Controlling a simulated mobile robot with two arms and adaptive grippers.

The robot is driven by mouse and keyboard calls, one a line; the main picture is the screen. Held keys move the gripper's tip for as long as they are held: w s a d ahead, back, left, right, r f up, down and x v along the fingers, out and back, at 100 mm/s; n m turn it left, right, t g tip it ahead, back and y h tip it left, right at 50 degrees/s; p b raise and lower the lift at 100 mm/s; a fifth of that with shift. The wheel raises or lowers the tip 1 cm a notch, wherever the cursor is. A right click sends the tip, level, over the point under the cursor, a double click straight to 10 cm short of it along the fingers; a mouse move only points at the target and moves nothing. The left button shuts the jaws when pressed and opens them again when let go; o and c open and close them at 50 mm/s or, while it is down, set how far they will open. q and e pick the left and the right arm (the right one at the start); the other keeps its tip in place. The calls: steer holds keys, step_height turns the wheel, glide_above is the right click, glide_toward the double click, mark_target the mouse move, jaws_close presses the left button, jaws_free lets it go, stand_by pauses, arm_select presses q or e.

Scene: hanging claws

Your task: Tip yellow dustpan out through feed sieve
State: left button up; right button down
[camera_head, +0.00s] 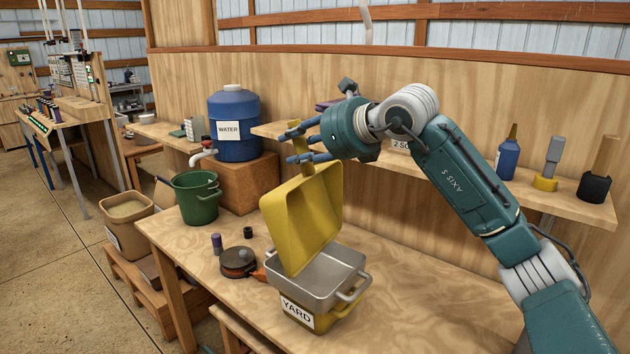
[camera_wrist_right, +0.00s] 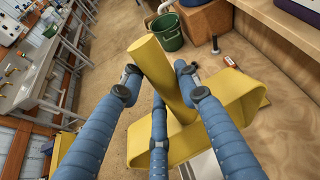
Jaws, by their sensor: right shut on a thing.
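The yellow dustpan (camera_head: 302,215) hangs steeply tilted, handle up and lower edge down, over a grey metal pan with side handles (camera_head: 338,268), which looks like the feed sieve. The pan sits in a yellow tub labelled YARD (camera_head: 345,318). My right gripper (camera_head: 303,145) is shut on the dustpan's handle. In the right wrist view its blue fingers (camera_wrist_right: 158,85) surround the yellow handle (camera_wrist_right: 166,70). The dustpan's lower edge overlaps the pan's left part; I cannot tell if they touch. No loose material shows on the dustpan's visible face. My left gripper is out of view.
A green bucket (camera_head: 196,197) and a round dark tin (camera_head: 238,262) stand left of the tub. A blue WATER barrel (camera_head: 234,122) stands on a wooden block behind. A shelf (camera_head: 570,202) with bottles and brushes runs along the wall. The bench's right front (camera_head: 440,310) is clear.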

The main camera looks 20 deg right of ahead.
steer(key=w+a+f+g+h+p, duration=0.1)
steer(key=w+a+p, duration=0.3)
steer(key=p, duration=0.6)
steer(key=w+a+f+g+h+p, duration=0.2)
steer(key=w+a+f+g+p, duration=0.1)
steer(key=w+p, duration=0.4)
steer(key=f+g+p, duration=0.1)
steer(key=p, duration=0.2)
steer(key=shift+w+a+n+g+p, duration=0.3)
steer(key=shift+w+a+n, duration=0.05)
steer(key=shift+n, duration=0.05)
steer(key=shift+d, duration=0.1)
step_height(320, 180, up, 6)
steer(key=p, duration=0.2)
stand_by(0.4)
stand_by(0.4)
